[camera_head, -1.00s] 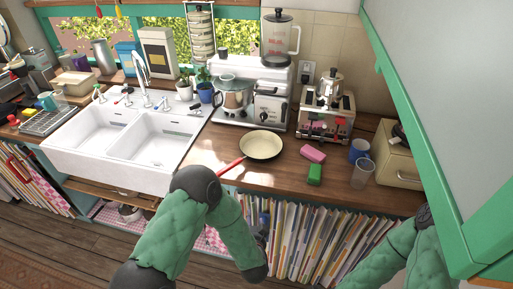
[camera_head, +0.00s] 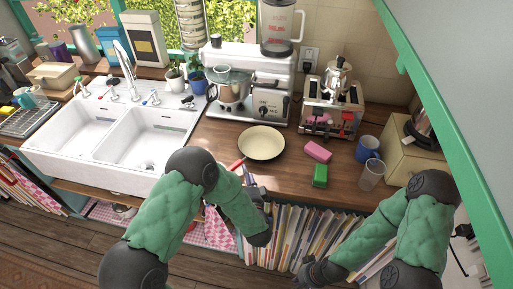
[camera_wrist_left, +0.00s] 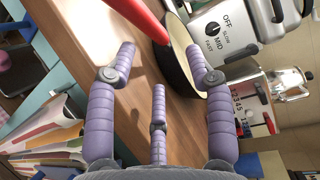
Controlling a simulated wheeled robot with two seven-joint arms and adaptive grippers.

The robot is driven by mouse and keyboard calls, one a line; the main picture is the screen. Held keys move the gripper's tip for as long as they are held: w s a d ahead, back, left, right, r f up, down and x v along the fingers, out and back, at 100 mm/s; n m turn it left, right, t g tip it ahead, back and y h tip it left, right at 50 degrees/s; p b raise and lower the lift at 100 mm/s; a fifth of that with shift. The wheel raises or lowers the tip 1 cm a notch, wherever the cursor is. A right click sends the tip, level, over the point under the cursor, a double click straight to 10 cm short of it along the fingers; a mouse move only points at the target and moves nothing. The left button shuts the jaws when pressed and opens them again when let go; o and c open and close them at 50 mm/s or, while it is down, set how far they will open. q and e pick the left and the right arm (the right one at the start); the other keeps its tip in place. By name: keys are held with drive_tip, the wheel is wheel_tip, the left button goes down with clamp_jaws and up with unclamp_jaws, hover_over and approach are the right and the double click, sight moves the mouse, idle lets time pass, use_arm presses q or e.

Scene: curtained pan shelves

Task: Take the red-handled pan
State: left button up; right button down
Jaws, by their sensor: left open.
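The pan (camera_head: 262,144) has a cream inside and lies on the wooden counter near its front edge. Its red handle (camera_head: 238,163) points toward the front left, partly hidden by my left arm. My left gripper (camera_head: 250,181) is just below the handle at the counter's edge, small and partly hidden by my arm. In the left wrist view the left gripper (camera_wrist_left: 160,65) has its purple fingers spread and empty. The red handle (camera_wrist_left: 141,18) and the pan's dark side (camera_wrist_left: 175,70) are just beyond the fingertips. My right gripper (camera_head: 312,268) is low before the books, its fingers unclear.
A pink sponge (camera_head: 318,151) and a green sponge (camera_head: 320,175) lie right of the pan. A blue mug (camera_head: 367,148) and a glass (camera_head: 371,174) stand further right. A coffee machine (camera_head: 245,95) is behind the pan. Books (camera_head: 290,232) fill the shelf below the counter.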

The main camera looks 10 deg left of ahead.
sight(240, 165)
use_arm(q)
drive_tip(key=x, duration=0.2)
drive_tip(key=shift+w+a+f, duration=0.15)
drive_tip(key=shift+w, duration=0.15)
drive_tip(key=shift+a+b+x, duration=0.15)
drive_tip(key=shift+b+x, duration=0.05)
drive_tip(key=shift+x, duration=1.05)
drive_tip(key=shift+a+b+x, duration=0.1)
drive_tip(key=shift+b+x, duration=0.1)
drive_tip(key=shift+x, duration=1.05)
drive_tip(key=shift+s, duration=0.15)
clamp_jaws()
drive_tip(key=shift+r, duration=0.2)
